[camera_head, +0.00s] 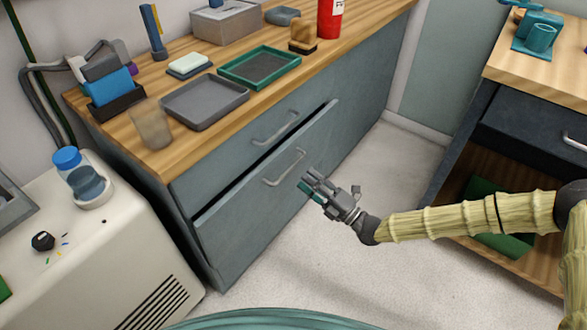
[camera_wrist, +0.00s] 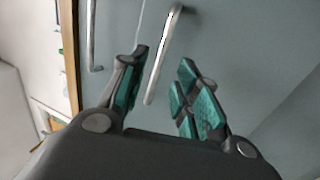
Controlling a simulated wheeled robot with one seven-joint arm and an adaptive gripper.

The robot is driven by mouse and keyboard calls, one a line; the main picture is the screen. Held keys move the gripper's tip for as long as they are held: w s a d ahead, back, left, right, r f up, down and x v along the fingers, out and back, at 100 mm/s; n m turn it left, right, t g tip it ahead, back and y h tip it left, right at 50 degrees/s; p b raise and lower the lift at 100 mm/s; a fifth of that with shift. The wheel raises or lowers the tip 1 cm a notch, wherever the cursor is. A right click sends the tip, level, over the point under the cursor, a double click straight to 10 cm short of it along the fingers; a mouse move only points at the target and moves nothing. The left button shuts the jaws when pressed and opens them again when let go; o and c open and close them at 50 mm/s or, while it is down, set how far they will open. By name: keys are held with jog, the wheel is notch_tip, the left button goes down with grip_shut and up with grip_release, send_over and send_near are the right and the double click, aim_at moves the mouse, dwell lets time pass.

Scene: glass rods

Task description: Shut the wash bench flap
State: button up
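The wash bench (camera_head: 190,190) is a grey-blue cabinet with a wooden top. Its flap (camera_head: 250,190) is the lower front panel, leaning out at the top with a dark gap behind its upper edge. The flap has a curved metal handle (camera_head: 283,170). My gripper (camera_head: 310,184) is in front of the flap, just right of and below the handle. In the wrist view my gripper (camera_wrist: 163,64) is open and empty, and the flap handle (camera_wrist: 165,55) shows between and beyond its fingers. I cannot tell whether a finger touches the flap.
A closed drawer with a handle (camera_head: 275,129) is above the flap. Trays (camera_head: 205,101), a cup (camera_head: 151,129) and other items stand on the bench top. A second bench (camera_head: 530,125) stands at the right. The floor (camera_head: 350,265) between the benches is clear.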

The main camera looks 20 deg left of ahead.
aim_at(292, 166)
jog(key=shift+b+x, duration=0.4)
jog(key=shift+x, duration=3.1)
grip_shut()
